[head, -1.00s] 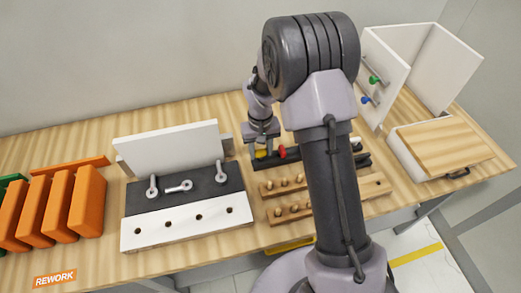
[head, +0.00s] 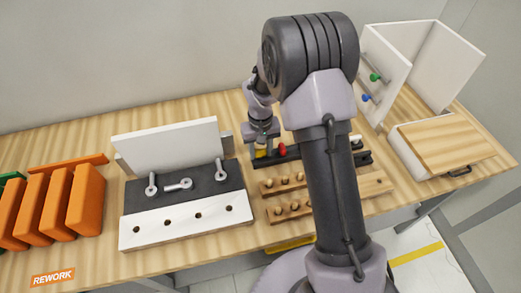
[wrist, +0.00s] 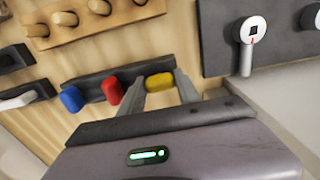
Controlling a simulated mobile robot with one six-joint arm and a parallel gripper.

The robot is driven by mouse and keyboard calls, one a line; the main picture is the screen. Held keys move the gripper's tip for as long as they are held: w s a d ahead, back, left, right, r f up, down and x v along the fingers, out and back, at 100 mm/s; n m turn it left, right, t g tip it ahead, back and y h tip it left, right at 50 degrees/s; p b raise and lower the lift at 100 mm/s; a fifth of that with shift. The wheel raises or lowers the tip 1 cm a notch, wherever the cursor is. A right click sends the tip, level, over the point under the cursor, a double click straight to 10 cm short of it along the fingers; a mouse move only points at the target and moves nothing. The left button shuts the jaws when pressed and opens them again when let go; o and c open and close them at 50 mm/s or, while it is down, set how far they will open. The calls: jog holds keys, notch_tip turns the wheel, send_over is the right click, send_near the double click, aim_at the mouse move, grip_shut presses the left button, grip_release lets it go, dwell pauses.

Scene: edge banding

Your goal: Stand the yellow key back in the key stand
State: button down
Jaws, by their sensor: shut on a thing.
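The yellow key (wrist: 159,82) has a rounded yellow head and sits between the fingers of my gripper (wrist: 160,88), which is shut on it. It also shows in the head view (head: 261,153), below my wrist. The key stand (wrist: 92,79) is a dark bar. A red key (wrist: 112,90) and a blue key (wrist: 71,98) stand in it, left of the yellow key in the wrist view. The yellow key is at the stand's right end there. Its shaft is hidden, so I cannot tell how deep it sits, if at all.
Wooden racks with pegs (head: 320,203) lie in front of the stand. A dark and white panel with metal handles (head: 186,205) is to the left. A white box with a wooden lid (head: 445,145) is on the right. My arm hides part of the stand in the head view.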

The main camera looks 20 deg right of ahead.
jog(key=shift+f, duration=0.1)
jog(key=c, duration=0.8)
grip_release()
jog(key=shift+o, duration=0.2)
jog(key=shift+r+p, duration=1.8)
jog(key=shift+r, duration=0.8)
jog(key=shift+f, duration=0.1)
